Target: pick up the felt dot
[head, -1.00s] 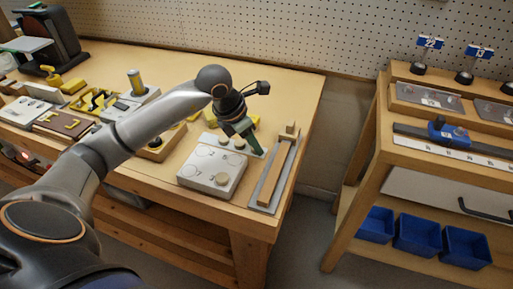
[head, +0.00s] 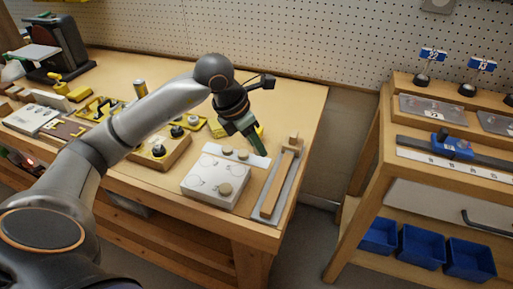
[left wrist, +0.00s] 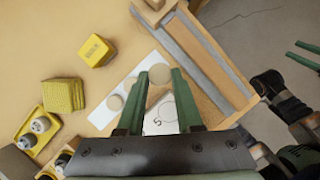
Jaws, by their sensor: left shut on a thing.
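My left gripper (head: 264,152) is shut on a felt dot, a small round tan disc (left wrist: 160,73) between its green fingertips in the left wrist view. In the head view the fingers hide this dot. The gripper is over the far right end of a white strip (left wrist: 145,68). Two more tan dots sit on the strip (left wrist: 115,103) (left wrist: 130,84), left of the fingers. My right gripper (left wrist: 292,48) shows at the wrist view's right edge, fingers apart.
A wooden bar on a grey plate (head: 276,187) lies right of the board, close to the bench edge. Yellow blocks (left wrist: 97,50) and a wooden block with knobs (head: 158,150) stand to the left. A second bench (head: 375,160) with blue bins (head: 420,245) stands right, across a gap.

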